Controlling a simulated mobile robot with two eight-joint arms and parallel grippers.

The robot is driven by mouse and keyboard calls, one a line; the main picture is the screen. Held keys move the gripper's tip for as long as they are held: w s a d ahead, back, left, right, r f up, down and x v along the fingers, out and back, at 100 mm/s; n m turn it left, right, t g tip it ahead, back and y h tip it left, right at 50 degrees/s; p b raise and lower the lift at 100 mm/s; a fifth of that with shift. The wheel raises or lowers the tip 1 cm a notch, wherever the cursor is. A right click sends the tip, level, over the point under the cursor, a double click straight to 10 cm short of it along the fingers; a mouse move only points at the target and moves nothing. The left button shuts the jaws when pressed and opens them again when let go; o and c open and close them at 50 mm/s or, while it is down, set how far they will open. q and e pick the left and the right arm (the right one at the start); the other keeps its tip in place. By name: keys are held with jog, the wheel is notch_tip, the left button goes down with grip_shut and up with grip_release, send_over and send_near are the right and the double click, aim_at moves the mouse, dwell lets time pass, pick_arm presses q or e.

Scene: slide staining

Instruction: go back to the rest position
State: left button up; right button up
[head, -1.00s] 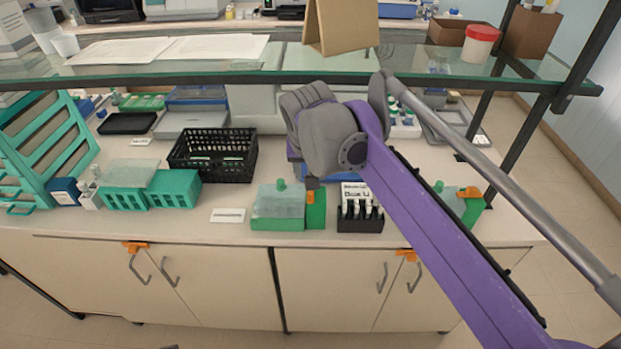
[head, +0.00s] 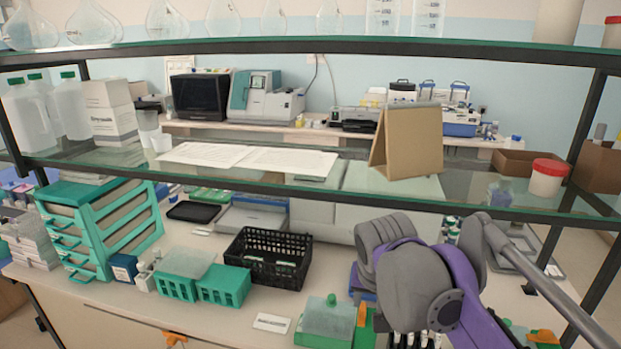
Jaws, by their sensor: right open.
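My right arm (head: 425,285) comes in from the lower right, with a purple link and large grey joints. It is bent in front of the right part of the bench. Its gripper is open, but its fingertips are mostly hidden behind the joints and I cannot make them out clearly. I see nothing held. My left gripper and arm are not in view.
A glass shelf (head: 465,193) with a brown cardboard stand (head: 408,140) and a red-lidded jar (head: 548,178) runs behind the arm. On the bench are a black basket (head: 267,258), teal racks (head: 224,286) and a green-based box (head: 326,322). Dark slide holders are partly hidden below the arm.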

jog(key=s+d+f+n+t+y+p, duration=0.1)
jog(key=s+d+f+n, duration=0.2)
jog(key=s+f, duration=1.5)
jog(key=s, duration=0.2)
jog(key=shift+s+d+f+p, duration=0.25)
jog(key=shift+s+f+p, duration=0.05)
jog(key=shift+s+f, duration=0.05)
